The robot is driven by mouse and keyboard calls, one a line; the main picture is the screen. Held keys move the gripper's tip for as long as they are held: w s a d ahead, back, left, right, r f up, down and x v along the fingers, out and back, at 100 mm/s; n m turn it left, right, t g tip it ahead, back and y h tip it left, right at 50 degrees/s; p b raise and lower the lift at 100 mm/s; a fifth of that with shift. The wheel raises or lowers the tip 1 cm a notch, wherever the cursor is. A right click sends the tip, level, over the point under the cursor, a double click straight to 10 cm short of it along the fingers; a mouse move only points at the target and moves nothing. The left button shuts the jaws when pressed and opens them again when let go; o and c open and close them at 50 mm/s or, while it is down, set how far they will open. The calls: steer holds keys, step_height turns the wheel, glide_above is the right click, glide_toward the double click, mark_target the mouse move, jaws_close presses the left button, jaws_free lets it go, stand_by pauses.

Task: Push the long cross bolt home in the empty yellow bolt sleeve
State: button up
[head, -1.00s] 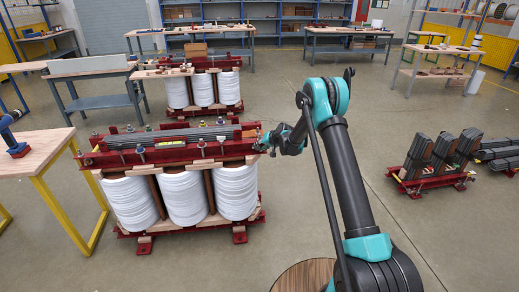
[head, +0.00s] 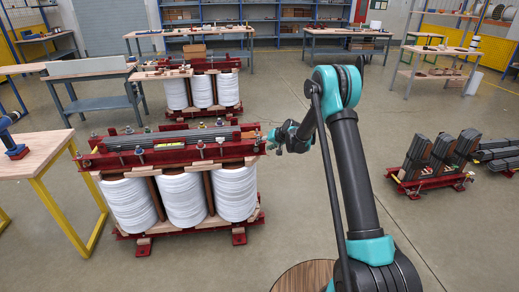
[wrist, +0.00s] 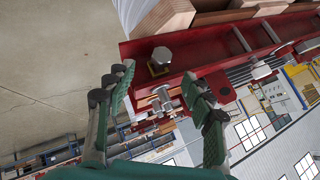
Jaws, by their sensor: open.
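The near transformer has a red clamp beam (head: 150,157) along its top, over white coils. In the wrist view a grey hex bolt head (wrist: 161,56) shows on the red beam (wrist: 200,46), with a dark-and-yellow sleeve (wrist: 153,70) at its edge. The bolt's shank is hidden, and I cannot tell how far the head stands off the sleeve. My gripper (wrist: 159,77) is open and empty, its fingertips apart on either side below the bolt head in the picture. In the head view my gripper (head: 275,143) is just off the transformer's right end.
Other bolts and fittings (wrist: 162,102) lie along the beam beyond my fingers. A second transformer (head: 203,88) stands behind. A wooden-topped table (head: 38,149) is at left, and a red stand with dark core stacks (head: 430,182) at right. Floor between is clear.

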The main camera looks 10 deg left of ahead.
steer(key=v, duration=0.6)
steer(key=shift+s, duration=0.1)
